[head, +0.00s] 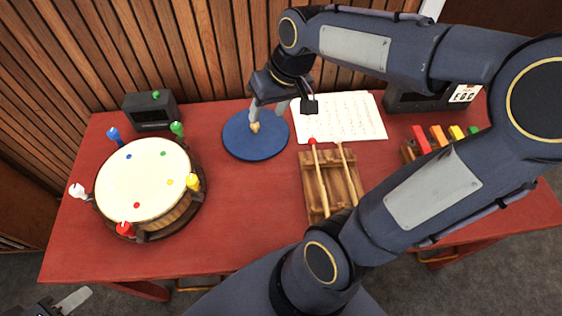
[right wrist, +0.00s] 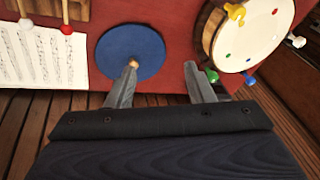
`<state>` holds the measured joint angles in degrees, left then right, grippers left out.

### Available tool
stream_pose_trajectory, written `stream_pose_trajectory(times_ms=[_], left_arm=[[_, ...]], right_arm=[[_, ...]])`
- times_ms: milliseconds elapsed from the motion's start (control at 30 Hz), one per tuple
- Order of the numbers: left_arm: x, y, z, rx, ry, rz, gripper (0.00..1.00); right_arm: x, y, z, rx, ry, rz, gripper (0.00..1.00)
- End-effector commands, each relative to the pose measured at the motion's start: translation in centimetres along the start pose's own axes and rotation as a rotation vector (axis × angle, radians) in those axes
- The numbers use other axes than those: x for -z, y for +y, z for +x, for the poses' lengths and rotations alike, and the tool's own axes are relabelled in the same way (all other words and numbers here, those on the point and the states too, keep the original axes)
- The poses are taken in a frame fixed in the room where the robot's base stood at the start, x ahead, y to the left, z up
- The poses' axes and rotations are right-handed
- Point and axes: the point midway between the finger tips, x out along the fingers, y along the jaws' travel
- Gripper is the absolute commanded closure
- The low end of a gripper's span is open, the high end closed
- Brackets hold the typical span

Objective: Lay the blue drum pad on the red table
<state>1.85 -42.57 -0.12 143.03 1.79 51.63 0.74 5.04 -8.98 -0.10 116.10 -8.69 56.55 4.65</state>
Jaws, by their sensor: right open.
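The blue drum pad (head: 256,138) is a round disc with a small tan knob in its middle. It appears to lie flat on the red table (head: 240,215), between the drum and the sheet music. It also shows in the right wrist view (right wrist: 128,45). My right gripper (head: 270,110) is over the back part of the pad with its fingers apart and nothing between them. In the right wrist view (right wrist: 161,68) one fingertip is close to the knob; I cannot tell whether they touch. My left gripper (head: 72,299) shows only partly at the bottom left corner, away from the table.
A drum (head: 138,183) with coloured pegs stands left of the pad, a small dark box (head: 151,111) behind it. Right are sheet music (head: 355,115), a wooden rack with mallets (head: 318,178), coloured blocks (head: 437,134) and a dark device (head: 405,99). The front middle is clear.

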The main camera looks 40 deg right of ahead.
Motion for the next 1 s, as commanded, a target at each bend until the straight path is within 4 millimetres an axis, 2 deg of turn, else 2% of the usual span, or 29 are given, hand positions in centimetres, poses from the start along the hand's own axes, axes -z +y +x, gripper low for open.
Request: stream_pose_trajectory(times_ms=[33,133,200,333,500,1000], left_arm=[[0.0,0.0,0.0,0.000,0.000,0.000,0.64],[0.0,0.0,0.0,0.000,0.000,0.000,0.64],[0.0,0.0,0.0,0.000,0.000,0.000,0.64],[0.0,0.0,0.0,0.000,0.000,0.000,0.64],[0.0,0.0,0.0,0.000,0.000,0.000,0.64],[0.0,0.0,0.0,0.000,0.000,0.000,0.64]], right_arm=[[-2.5,-0.7,-1.0,0.029,0.040,-0.001,0.52],[-6.8,-2.0,-1.7,0.084,0.099,-0.003,0.52],[-9.2,-2.7,-1.7,0.116,0.134,-0.004,0.52],[-12.2,-3.6,-1.2,0.156,0.178,-0.006,0.52],[-13.5,-4.0,-0.8,0.176,0.198,-0.007,0.52],[-13.5,-4.0,-0.8,0.176,0.197,-0.006,0.52]])
